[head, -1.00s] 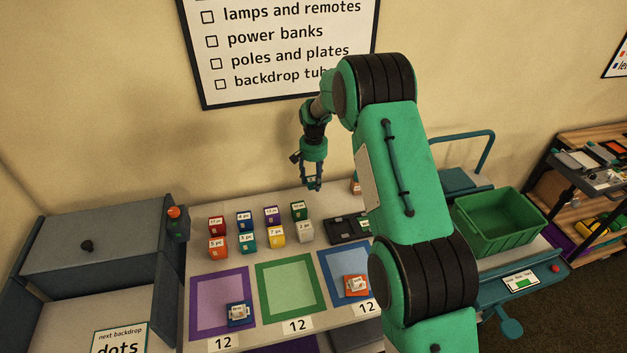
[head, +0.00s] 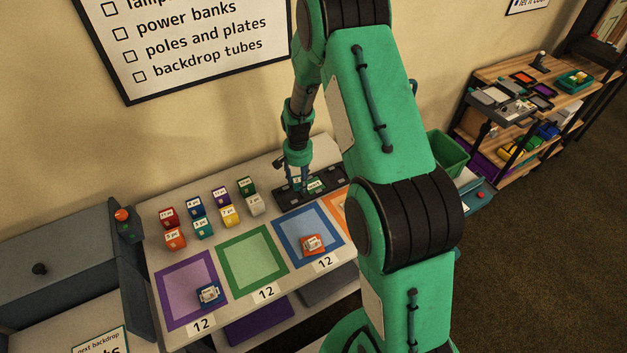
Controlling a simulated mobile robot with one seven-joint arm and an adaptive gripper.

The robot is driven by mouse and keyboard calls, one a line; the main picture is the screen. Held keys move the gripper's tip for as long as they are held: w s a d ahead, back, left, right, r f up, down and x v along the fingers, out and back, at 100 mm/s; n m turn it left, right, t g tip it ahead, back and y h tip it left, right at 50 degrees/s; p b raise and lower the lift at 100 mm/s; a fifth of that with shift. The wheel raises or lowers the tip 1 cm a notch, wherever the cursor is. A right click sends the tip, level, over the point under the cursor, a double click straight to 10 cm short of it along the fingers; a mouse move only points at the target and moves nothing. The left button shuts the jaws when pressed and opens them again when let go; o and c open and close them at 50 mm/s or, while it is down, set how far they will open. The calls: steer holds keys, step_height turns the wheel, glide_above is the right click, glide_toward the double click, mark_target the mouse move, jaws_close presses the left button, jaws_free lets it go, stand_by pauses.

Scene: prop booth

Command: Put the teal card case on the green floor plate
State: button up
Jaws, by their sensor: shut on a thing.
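The teal card case (head: 315,186) is small, with a pale label, at the black slotted tray (head: 281,197) near the back of the table in the head view. My gripper (head: 297,184) points down at the tray and is shut on the case. The fingers hide part of it, and I cannot tell whether it is clear of the tray. The green floor plate (head: 229,259) is a green-bordered square lying flat, with nothing on it. It lies left of and nearer than my gripper.
The purple plate (head: 176,287) holds a blue case (head: 208,294). The blue plate (head: 291,231) holds an orange case (head: 312,245). Small labelled boxes, including a yellow one (head: 229,216), stand in two rows behind the plates. A green bin (head: 447,152) is at right, partly behind my arm.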

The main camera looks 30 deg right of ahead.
steer(key=s+d+m+p, duration=0.1)
steer(key=s+d+p, duration=0.1)
steer(key=s, duration=1.2)
steer(key=shift+d+r+m+p, duration=0.15)
steer(key=shift+d+m+p, duration=0.25)
steer(key=shift+p, duration=0.2)
steer(key=shift+w, duration=0.2)
glide_above(314, 184)
steer(key=s, duration=0.1)
steer(key=shift+a+f, duration=0.15)
steer(key=shift+f, duration=0.55)
steer(key=shift+w, duration=0.25)
steer(key=shift+w+f, duration=0.15)
steer(key=shift+w, duration=0.05)
steer(key=shift+f, duration=1.6)
steer(key=shift+f, duration=0.25)
